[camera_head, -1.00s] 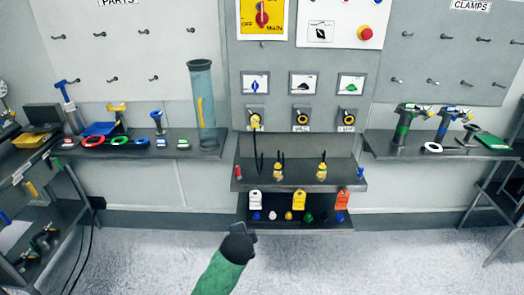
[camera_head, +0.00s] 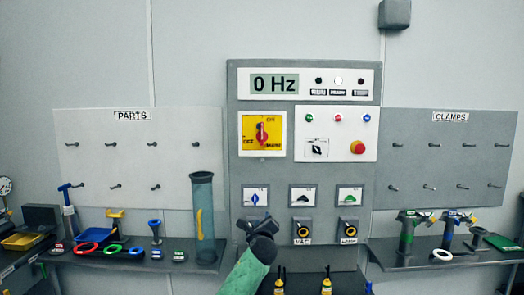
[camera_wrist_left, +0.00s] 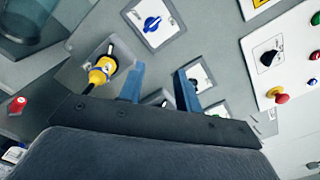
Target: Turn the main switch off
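The main switch (camera_head: 262,133) is a red handle on a yellow plate, on the left of the grey control panel. Its handle looks roughly upright; the small lettering is hard to read. Only a yellow corner (camera_wrist_left: 258,3) of its plate shows at the top of the left wrist view. My left gripper (camera_head: 258,222) is in front of the panel, below the main switch and near the lower row of sockets. In the left wrist view, its two blue fingers (camera_wrist_left: 160,85) stand apart with nothing between them. My right gripper is not in view.
A yellow plug (camera_wrist_left: 101,72) sits beside my left fingers. A blue knob (camera_wrist_left: 152,23) is above them. A red emergency button (camera_head: 358,147) is right of the main switch. The display (camera_head: 274,84) reads 0 Hz. A clear tube (camera_head: 203,218) stands left of the panel.

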